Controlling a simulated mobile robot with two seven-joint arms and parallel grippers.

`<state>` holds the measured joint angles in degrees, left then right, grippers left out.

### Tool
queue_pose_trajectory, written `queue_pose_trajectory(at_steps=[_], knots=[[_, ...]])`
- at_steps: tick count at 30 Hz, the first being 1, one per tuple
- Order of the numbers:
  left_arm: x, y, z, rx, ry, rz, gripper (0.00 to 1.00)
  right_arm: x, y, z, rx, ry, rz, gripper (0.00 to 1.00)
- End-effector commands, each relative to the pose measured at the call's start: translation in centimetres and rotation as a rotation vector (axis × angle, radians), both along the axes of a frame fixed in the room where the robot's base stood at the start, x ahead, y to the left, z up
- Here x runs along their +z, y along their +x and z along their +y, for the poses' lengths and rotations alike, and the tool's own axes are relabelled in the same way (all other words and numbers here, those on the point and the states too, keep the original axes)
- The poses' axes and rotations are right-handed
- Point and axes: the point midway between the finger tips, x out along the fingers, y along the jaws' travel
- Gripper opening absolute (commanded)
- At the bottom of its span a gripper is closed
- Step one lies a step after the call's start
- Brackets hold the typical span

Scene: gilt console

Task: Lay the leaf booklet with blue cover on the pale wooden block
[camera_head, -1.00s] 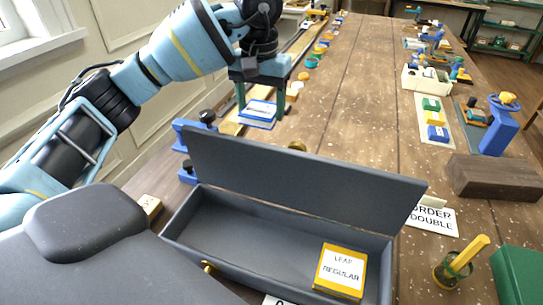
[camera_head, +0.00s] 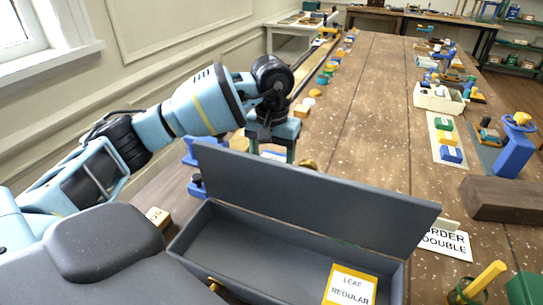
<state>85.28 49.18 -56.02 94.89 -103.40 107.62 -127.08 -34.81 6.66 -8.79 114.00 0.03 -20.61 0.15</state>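My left gripper (camera_head: 272,146) is beyond the raised lid of the grey box, pointing down. Its two dark green fingers stand either side of the blue-and-white leaf booklet (camera_head: 273,155); only a small strip of the booklet shows, and the lid hides the rest. A pale wooden piece (camera_head: 239,142), perhaps the block, stands just left of the gripper, partly hidden by the arm and lid. I cannot tell whether the booklet touches it. My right gripper is not in view.
The open grey box (camera_head: 240,240) holds a yellow "LEAF REGULAR" booklet (camera_head: 350,287). A small pale block (camera_head: 157,217) lies left of it. A sign (camera_head: 446,242), a dark wood block (camera_head: 503,200) and a blue clamp-like tool (camera_head: 514,150) stand right. The table's middle is clear.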

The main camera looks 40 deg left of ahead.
Motion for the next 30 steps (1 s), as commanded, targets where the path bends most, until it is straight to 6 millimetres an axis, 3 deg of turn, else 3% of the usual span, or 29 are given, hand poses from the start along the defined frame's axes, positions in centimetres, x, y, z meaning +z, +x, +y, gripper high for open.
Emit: queue_pose_trajectory(at_steps=[9, 10, 15, 24, 30], knots=[[-0.4, 0.0, 0.0, 0.000, 0.001, 0.001, 0.43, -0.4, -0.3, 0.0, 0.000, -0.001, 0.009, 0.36], [-0.4, 0.0, 0.0, 0.000, 0.001, 0.001, 0.68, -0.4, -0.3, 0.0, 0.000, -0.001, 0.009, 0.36], [-0.3, 0.0, 0.0, 0.000, 0.001, 0.000, 0.88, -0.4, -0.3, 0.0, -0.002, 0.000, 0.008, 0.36], [-0.1, 0.0, 0.0, 0.000, 0.000, -0.001, 0.88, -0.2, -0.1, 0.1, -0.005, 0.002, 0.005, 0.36], [2.0, 0.1, 0.0, 0.000, 0.000, -0.004, 0.88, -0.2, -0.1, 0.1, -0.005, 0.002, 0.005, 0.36]])
